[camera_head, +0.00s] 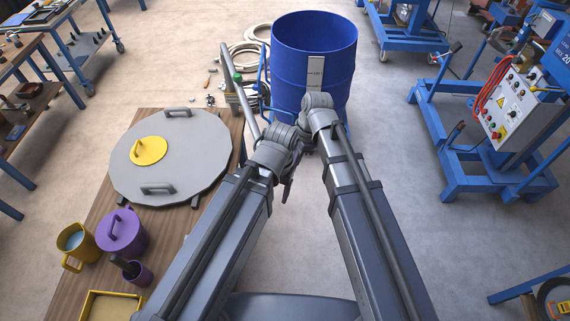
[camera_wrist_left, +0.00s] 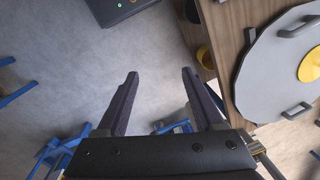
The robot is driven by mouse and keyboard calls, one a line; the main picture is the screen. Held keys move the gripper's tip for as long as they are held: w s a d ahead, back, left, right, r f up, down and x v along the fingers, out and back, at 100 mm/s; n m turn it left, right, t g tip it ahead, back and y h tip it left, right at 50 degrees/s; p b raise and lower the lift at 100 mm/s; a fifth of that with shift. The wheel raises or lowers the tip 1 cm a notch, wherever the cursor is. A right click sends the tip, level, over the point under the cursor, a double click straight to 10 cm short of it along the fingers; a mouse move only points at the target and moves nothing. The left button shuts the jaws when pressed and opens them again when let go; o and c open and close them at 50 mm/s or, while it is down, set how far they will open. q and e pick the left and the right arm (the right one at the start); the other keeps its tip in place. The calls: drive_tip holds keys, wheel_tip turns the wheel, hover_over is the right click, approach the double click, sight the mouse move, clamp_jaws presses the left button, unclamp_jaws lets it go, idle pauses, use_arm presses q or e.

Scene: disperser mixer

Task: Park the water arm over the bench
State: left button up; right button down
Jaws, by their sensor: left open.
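A slim grey bar (camera_head: 238,87) runs from near the blue drum down to behind my left arm in the head view. It looks like the water arm, but I cannot be sure. It passes just right of the far corner of the wooden bench (camera_head: 78,235). The bench also shows in the left wrist view (camera_wrist_left: 226,62). My left gripper (camera_head: 288,188) hangs beside the bench's right side, partly hidden by its arm. My right gripper is hidden.
A large grey lid (camera_head: 190,150) lies on the bench, near a yellow jug (camera_head: 77,247) and a purple lidded pot (camera_head: 122,235). A blue drum (camera_head: 312,65) stands ahead. A blue-framed machine with a control panel (camera_head: 515,108) is at the right. Floor (camera_head: 400,170) is clear between.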

drive_tip(key=p+v, duration=0.7)
drive_tip(key=v, duration=0.1)
drive_tip(key=shift+s+r, duration=0.2)
drive_tip(key=shift+r, duration=0.1)
